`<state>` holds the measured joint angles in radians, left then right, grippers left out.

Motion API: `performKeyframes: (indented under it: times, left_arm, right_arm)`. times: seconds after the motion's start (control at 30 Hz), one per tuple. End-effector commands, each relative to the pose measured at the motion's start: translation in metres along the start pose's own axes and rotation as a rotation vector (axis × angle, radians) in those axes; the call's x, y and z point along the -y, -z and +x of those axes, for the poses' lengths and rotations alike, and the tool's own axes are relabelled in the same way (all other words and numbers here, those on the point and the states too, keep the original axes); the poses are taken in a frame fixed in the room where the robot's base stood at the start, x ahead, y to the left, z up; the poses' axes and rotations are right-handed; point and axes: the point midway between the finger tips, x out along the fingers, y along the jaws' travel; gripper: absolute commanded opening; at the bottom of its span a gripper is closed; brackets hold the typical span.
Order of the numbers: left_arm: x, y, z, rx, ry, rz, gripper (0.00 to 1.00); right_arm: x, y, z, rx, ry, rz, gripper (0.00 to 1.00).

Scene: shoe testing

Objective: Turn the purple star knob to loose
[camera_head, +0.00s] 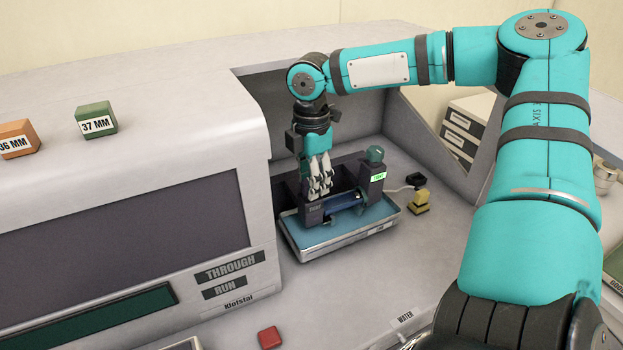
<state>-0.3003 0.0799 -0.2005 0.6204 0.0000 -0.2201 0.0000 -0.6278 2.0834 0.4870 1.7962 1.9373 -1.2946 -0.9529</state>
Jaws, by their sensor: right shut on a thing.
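My right gripper (320,190) points down into the alcove of the grey machine. Its fingers are closed together at the left end of a small dark test fixture (372,180). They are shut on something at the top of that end. The purple star knob cannot be made out clearly; the fingers cover the spot where they grip. The fixture has a teal dome on its right post, a small green label and a blue bar between its ends. It stands in a blue tray (340,236). My left gripper is not in view.
A yellow block (419,201) and a small black part lie right of the tray. Orange (18,138) and green (96,119) labelled blocks sit on the machine's top. A red button (269,337) is at the front. The alcove walls stand close around my gripper.

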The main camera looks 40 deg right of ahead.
Motion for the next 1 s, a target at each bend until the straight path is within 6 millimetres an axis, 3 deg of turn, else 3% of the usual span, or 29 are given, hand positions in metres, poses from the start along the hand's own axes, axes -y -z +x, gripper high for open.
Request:
performKeyframes:
  times: [0.27,0.3,0.47,0.77,1.0]
  left_arm:
    - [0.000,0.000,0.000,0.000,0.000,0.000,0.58]
    - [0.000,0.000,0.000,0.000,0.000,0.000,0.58]
    - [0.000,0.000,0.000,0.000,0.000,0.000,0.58]
    - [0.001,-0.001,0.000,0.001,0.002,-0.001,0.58]
    - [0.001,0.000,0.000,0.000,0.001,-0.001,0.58]
  right_arm:
    - [-0.002,0.000,-0.002,-0.002,-0.006,0.001,0.05]
    - [-0.002,0.000,-0.002,-0.002,-0.006,0.001,0.41]
    - [-0.001,0.000,-0.001,-0.001,-0.004,0.001,0.60]
    - [-0.001,0.000,-0.003,0.000,-0.003,0.001,0.60]
    - [-0.002,0.000,-0.039,0.000,-0.008,0.002,0.60]
